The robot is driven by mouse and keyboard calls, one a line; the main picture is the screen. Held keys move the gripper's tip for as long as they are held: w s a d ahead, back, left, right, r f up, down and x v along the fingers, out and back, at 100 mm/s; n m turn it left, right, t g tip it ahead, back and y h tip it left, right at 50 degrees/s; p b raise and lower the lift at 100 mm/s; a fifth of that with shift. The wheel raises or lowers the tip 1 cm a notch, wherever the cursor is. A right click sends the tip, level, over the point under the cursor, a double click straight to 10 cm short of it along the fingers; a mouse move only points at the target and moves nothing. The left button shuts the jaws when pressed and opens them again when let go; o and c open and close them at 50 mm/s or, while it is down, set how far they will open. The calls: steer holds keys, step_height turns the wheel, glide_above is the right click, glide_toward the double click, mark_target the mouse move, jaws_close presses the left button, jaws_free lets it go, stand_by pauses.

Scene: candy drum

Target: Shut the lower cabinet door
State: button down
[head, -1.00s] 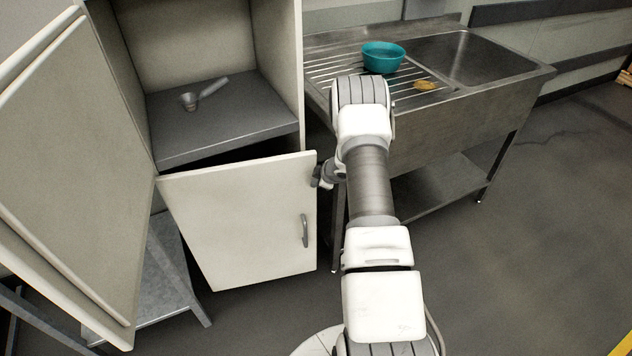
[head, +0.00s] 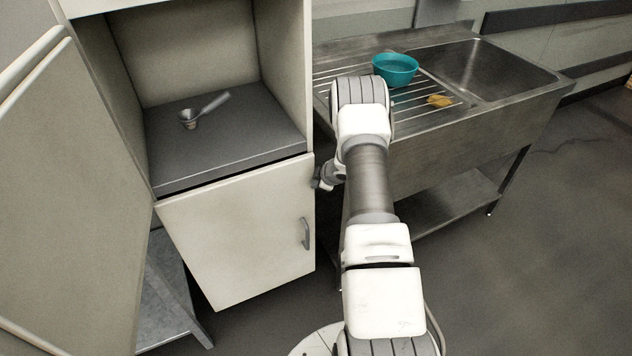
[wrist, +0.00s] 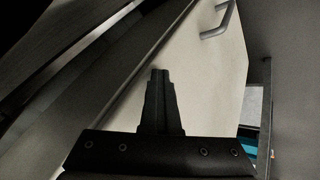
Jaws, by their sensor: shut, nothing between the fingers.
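The lower cabinet door (head: 235,235) is a pale panel with a grey handle (head: 306,233) near its right edge. It stands close to the cabinet front, with a thin dark gap along its top edge. My gripper (head: 319,184) is at the door's upper right edge, partly hidden by my arm. In the wrist view my gripper (wrist: 160,72) is shut and empty, pointing along the pale door face (wrist: 195,75), with the handle (wrist: 218,20) beyond. I cannot tell whether the fingers touch the door.
The upper cabinet door (head: 70,190) stands open at the left. A metal scoop (head: 203,110) lies on the cabinet shelf (head: 225,150). A steel sink (head: 470,125) with a teal bowl (head: 395,69) and a yellow sponge (head: 440,101) stands at the right. Floor is clear at the lower right.

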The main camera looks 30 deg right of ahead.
steer(key=shift+w+a+r, duration=0.1)
steer(key=shift+w+r, duration=0.25)
steer(key=shift+w, duration=0.4)
steer(key=shift+w+a, duration=0.15)
steer(key=shift+s+r, duration=0.3)
steer(key=shift+r, duration=0.4)
steer(key=s+f+p+v, duration=0.1)
steer(key=p+v, duration=0.1)
steer(key=v, duration=1.4)
steer(key=shift+s+d, duration=0.25)
steer(key=shift+s, duration=0.25)
